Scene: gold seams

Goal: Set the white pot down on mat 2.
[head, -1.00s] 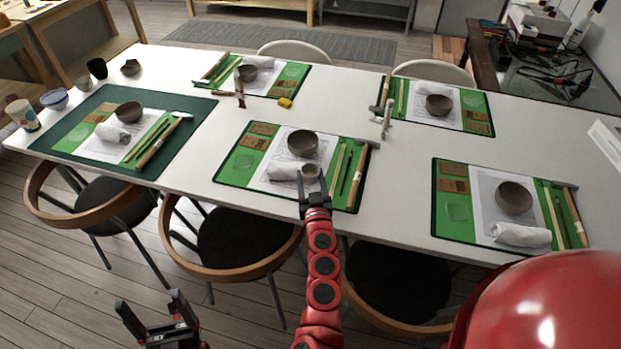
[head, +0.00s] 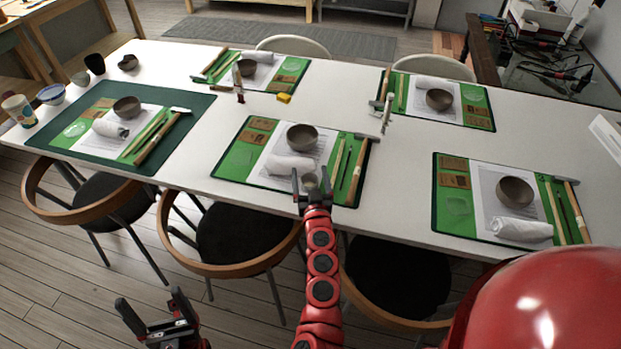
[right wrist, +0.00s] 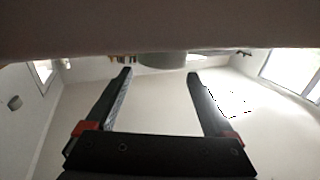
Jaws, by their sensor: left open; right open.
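A small greyish pot (head: 309,181), perhaps the white pot, stands by the front edge of the front middle mat (head: 234,160). No number is readable on any mat, so I cannot tell which is mat 2. My right gripper (head: 310,178) is open, with one finger at each side of the pot. In the right wrist view, the open fingers (right wrist: 160,75) point at a grey rounded thing (right wrist: 165,60), probably this pot; contact cannot be seen. My left gripper (head: 150,308) is open and empty, low beside the table.
A brown bowl (head: 302,137) and a rolled white towel (head: 289,166) lie just behind the pot. Wooden tools (head: 357,170) are at its right. Other set mats, like the front right one (head: 448,225), surround it. Chairs (head: 235,255) stand along the front edge.

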